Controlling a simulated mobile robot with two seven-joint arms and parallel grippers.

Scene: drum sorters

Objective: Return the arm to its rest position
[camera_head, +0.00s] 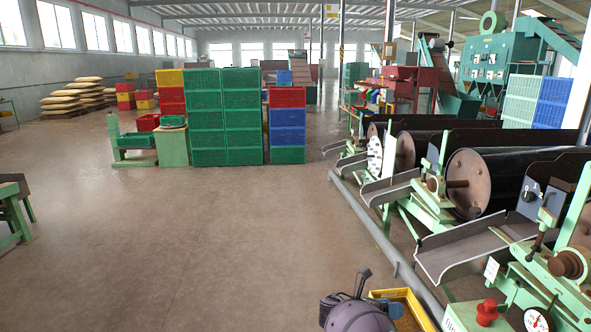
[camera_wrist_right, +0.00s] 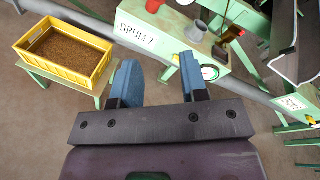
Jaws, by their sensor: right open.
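My right gripper (camera_head: 390,306) shows at the bottom of the head view, next to a yellow crate (camera_head: 423,312). Its dark purple wrist hides part of the scene there. In the right wrist view my right gripper (camera_wrist_right: 158,78) has its two blue fingers spread apart, with nothing between them. The yellow crate (camera_wrist_right: 64,76) holds brown grain-like material and stands on a green stand to the left of the fingers. My left gripper is not in view.
Drum machines with a black drum (camera_head: 492,185) and grey chutes (camera_head: 470,250) line the right side. A grey rail (camera_head: 385,240) runs along them. A red knob (camera_head: 487,311) is near the lower right. Green crates (camera_head: 227,115) are stacked behind. The middle floor is clear.

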